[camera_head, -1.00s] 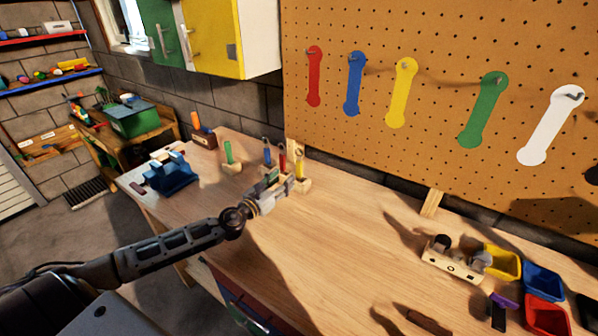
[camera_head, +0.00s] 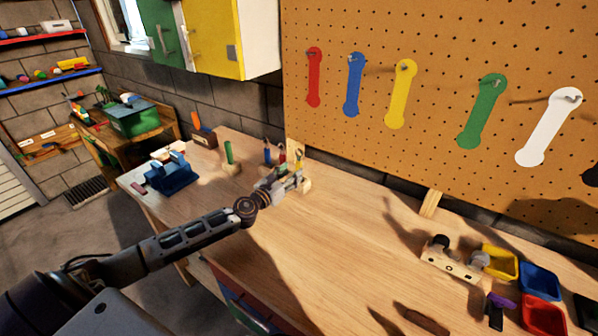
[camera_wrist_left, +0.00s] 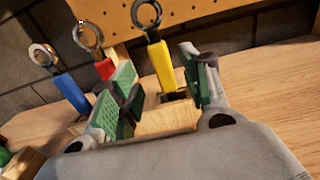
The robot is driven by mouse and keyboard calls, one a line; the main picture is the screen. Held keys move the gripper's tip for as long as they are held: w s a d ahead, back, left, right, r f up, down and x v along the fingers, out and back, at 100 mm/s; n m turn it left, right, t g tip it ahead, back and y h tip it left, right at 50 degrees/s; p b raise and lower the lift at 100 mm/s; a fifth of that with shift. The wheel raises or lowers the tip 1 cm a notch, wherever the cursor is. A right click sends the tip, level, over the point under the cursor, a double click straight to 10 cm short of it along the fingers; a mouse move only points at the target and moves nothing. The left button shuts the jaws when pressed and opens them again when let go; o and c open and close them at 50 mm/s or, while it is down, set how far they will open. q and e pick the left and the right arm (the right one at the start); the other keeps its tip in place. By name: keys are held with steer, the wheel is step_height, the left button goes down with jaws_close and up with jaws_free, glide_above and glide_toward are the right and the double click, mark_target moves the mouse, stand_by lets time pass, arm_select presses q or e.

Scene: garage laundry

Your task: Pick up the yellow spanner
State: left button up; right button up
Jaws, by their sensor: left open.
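The yellow spanner (camera_wrist_left: 163,66) stands upright in a wooden holder (camera_wrist_left: 168,119), its metal ring end up. In the head view the yellow spanner (camera_head: 299,161) is small and partly hidden by my gripper. My left gripper (camera_head: 287,180) is at the holder, jaws open. In the left wrist view its green-padded fingers (camera_wrist_left: 163,88) are on either side of the yellow handle, with visible gaps, and hold nothing. My right gripper is not in view.
A red spanner (camera_wrist_left: 104,68) and a blue spanner (camera_wrist_left: 71,92) stand close left of the yellow one. A pegboard (camera_head: 440,35) with coloured spanner shapes rises behind the bench (camera_head: 345,235). A blue vise (camera_head: 172,177) stands left; bins (camera_head: 541,281) stand right.

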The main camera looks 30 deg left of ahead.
mark_target(298, 167)
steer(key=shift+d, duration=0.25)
arm_select(q)
steer(key=shift+w, duration=0.25)
steer(key=shift+w+d+r, duration=0.15)
steer(key=shift+w+d, duration=0.05)
steer(key=shift+w, duration=0.25)
steer(key=shift+w+d+p, duration=0.1)
steer(key=shift+w+p, duration=0.35)
steer(key=shift+w, duration=0.1)
steer(key=shift+w+d, duration=0.1)
steer(key=shift+w, duration=1.15)
steer(key=shift+d, duration=0.1)
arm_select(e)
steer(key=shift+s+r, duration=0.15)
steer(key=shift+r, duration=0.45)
arm_select(q)
steer(key=shift+w, duration=0.1)
steer(key=shift+c, duration=0.4)
